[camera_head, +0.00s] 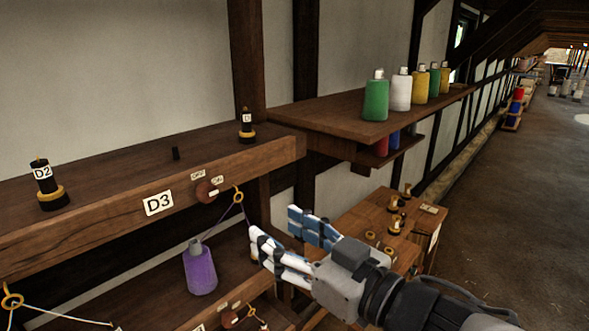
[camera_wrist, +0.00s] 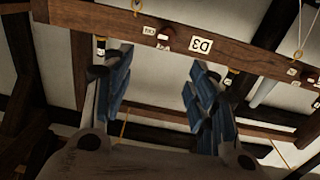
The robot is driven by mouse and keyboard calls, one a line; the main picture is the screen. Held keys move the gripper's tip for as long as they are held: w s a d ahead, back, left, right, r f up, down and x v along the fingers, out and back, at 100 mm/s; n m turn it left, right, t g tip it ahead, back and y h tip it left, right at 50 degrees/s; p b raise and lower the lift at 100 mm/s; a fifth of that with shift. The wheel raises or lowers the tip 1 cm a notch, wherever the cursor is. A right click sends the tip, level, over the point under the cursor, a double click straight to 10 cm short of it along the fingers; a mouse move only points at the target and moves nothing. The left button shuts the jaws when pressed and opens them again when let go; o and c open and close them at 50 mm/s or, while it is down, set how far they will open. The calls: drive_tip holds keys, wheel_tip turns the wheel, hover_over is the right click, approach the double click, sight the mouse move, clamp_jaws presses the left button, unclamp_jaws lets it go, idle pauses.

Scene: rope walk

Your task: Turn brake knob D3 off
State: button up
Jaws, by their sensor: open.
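The brake knob D3 (camera_head: 205,191) is a small reddish-brown round knob on the front of a dark wooden beam. The white D3 label (camera_head: 158,203) is to its left, and small OFF and ON labels sit above it. A small pale mark shows at the knob's right; I cannot surely tell its setting. In the wrist view, which looks upside down, the knob (camera_wrist: 166,38) shows beyond the fingertips beside the label (camera_wrist: 199,46). My gripper (camera_head: 272,228) is open and empty, to the right of and below the knob, apart from it.
A yellow ring guide (camera_head: 238,197) with purple thread is right of the knob, leading to a purple spool (camera_head: 200,269) below. Another reddish knob (camera_head: 230,317) is lower down. A shelf (camera_head: 345,122) with coloured spools and a wooden cabinet (camera_head: 365,222) stand to the right.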

approach(209, 193)
drive_tip(key=x, duration=0.8)
drive_tip(key=shift+w+a+b, duration=0.1)
drive_tip(key=shift+w+b, duration=0.1)
drive_tip(key=shift+b, duration=0.1)
drive_tip(key=shift+c, duration=0.6)
drive_tip(key=c, duration=0.9)
